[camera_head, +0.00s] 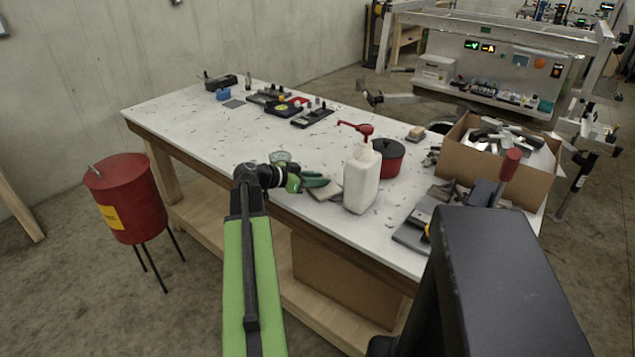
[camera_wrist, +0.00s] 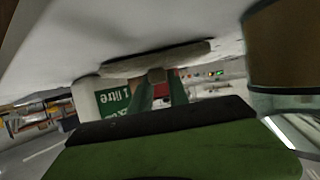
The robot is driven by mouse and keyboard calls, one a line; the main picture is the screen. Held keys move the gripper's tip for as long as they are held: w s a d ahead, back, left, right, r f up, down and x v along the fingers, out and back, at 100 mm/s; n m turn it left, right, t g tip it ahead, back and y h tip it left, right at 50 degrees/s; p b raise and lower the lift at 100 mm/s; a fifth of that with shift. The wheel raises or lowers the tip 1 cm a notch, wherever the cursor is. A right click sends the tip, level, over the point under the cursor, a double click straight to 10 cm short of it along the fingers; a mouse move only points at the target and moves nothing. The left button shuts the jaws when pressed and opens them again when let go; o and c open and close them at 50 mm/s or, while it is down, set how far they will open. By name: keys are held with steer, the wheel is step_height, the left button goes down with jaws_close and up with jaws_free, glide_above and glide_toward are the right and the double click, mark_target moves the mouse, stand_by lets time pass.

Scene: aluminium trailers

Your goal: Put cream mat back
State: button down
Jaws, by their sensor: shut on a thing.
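The cream mat (camera_head: 326,194) is a small flat piece at the near edge of the white worktable, just left of the white pump bottle. In the wrist view the mat (camera_wrist: 165,57) shows edge-on as a thin pale slab close along the table surface; that picture is upside down. My gripper (camera_head: 318,181) reaches over the table's near edge, its green fingers at the mat. In the wrist view my gripper (camera_wrist: 158,84) is shut on the mat's near edge. Whether the mat touches the table is unclear.
The pump bottle (camera_head: 361,180) with a red head stands close right of the mat, with a dark red pot (camera_head: 388,157) behind it. A small glass (camera_head: 280,156) stands behind my gripper. A cardboard box (camera_head: 500,160) is at the right. The table's middle (camera_head: 235,135) is mostly free.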

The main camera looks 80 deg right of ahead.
steer(key=shift+f, duration=0.2)
steer(key=c, duration=1.3)
jaws_free()
steer(key=shift+r, duration=0.1)
steer(key=shift+o, duration=0.2)
steer(key=shift+r, duration=0.1)
steer(key=shift+w+a+r, duration=0.1)
steer(key=shift+w+r, duration=0.1)
steer(key=shift+r, duration=0.05)
steer(key=p+v, duration=0.4)
steer(key=v, duration=0.6)
steer(key=shift+w+a+r+p, duration=0.2)
steer(key=shift+a+p, duration=0.05)
steer(key=shift+p, duration=0.05)
steer(key=shift+w+a, duration=0.25)
steer(key=shift+w, duration=0.1)
